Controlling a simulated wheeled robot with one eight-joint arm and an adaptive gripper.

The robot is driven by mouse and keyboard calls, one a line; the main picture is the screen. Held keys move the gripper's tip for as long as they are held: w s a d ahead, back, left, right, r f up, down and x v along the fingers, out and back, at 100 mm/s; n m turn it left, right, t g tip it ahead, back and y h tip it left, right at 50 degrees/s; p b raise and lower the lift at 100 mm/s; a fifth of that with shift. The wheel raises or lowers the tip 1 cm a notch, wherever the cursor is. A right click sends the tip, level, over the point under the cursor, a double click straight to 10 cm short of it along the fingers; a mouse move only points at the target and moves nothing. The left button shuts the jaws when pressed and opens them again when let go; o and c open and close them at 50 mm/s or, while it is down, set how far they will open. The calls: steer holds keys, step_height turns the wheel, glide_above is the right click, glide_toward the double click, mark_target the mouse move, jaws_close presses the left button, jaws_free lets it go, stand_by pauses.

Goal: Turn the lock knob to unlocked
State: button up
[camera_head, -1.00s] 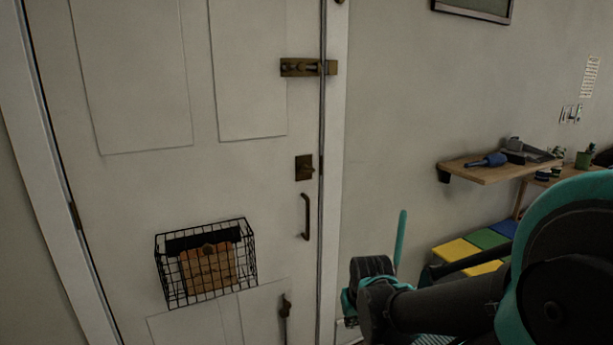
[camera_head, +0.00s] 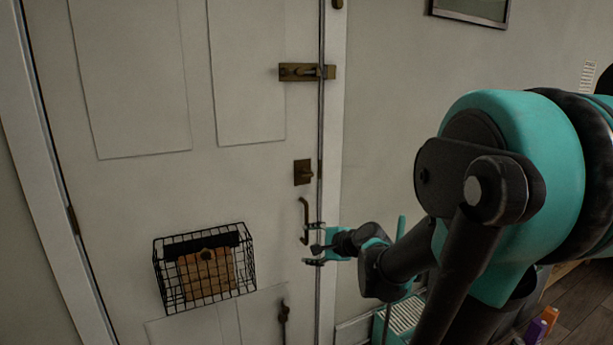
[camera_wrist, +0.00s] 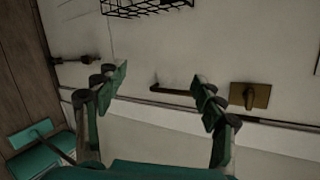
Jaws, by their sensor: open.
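The lock knob (camera_head: 303,173) is a small dark brass turn piece on a square plate, on the white door (camera_head: 240,190) near its right edge, above the pull handle (camera_head: 304,212). In the wrist view the lock knob (camera_wrist: 249,96) shows at the right, just beyond the right finger. My gripper (camera_head: 312,245) is open and empty, below the lock knob and near the handle's lower end. In the wrist view my gripper (camera_wrist: 158,84) has its fingers spread, with the handle (camera_wrist: 175,90) showing between them. Contact with the handle cannot be told.
A slide bolt (camera_head: 302,72) sits higher on the door and another bolt (camera_head: 284,311) lower down. A black wire basket (camera_head: 250,262) hangs left of the handle. The wall (camera_head: 390,60) right of the door frame is bare apart from a picture frame (camera_head: 475,10).

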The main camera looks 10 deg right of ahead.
steer(key=w+d+r+m+t, duration=0.3)
steer(key=w+r+m, duration=0.3)
steer(key=r+m, duration=0.15)
steer(key=m+t+h, duration=0.1)
steer(key=m+t, duration=0.3)
steer(key=m, duration=0.5)
glide_toward(308, 175)
steer(key=x, duration=1.1)
steer(key=shift+w, duration=0.1)
steer(key=shift+c, duration=0.5)
steer(key=c, duration=1.1)
steer(key=shift+o, duration=0.2)
steer(key=shift+n, duration=0.25)
